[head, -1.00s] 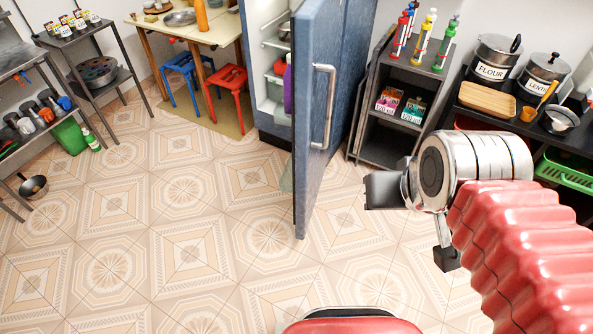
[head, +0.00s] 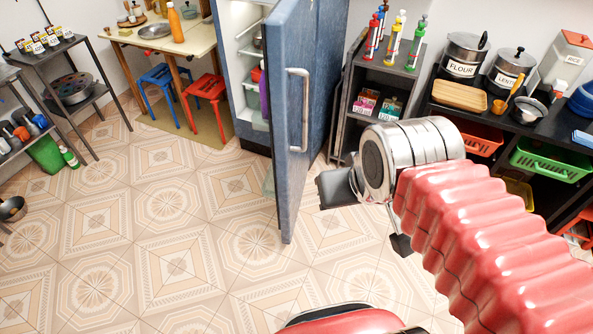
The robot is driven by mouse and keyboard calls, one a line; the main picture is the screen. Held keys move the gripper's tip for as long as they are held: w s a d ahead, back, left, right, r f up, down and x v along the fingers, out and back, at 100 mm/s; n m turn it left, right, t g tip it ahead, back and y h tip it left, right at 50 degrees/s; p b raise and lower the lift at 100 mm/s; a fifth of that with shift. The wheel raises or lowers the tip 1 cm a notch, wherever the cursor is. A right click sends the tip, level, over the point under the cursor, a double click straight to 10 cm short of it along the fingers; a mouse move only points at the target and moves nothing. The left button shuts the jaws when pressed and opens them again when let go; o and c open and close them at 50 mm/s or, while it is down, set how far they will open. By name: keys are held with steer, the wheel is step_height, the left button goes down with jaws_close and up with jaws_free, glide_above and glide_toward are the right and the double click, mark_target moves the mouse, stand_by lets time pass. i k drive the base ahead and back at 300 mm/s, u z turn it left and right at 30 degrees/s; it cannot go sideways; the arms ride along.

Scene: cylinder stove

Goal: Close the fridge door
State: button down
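The blue fridge door (head: 285,130) stands wide open, its edge and metal handle (head: 298,110) towards me in the head view. The fridge (head: 238,60) is behind it to the left, with its shelves and contents partly visible. The door hides the rest of the interior. My gripper (head: 328,190) is to the right of the door's lower part, apart from the handle and below it in the picture. Its dark end points left towards the door. I cannot tell whether its fingers are open or shut, or whether it touches the door.
A grey shelf (head: 385,85) with bottles and boxes stands right of the door. A black counter (head: 480,115) with pots is farther right. A table (head: 185,38) with blue and red stools is at the back left. The tiled floor (head: 150,235) left of the door is clear.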

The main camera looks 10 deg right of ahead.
mark_target(288, 31)
steer(key=z, duration=0.05)
steer(key=i, duration=1)
steer(key=u, duration=0.05)
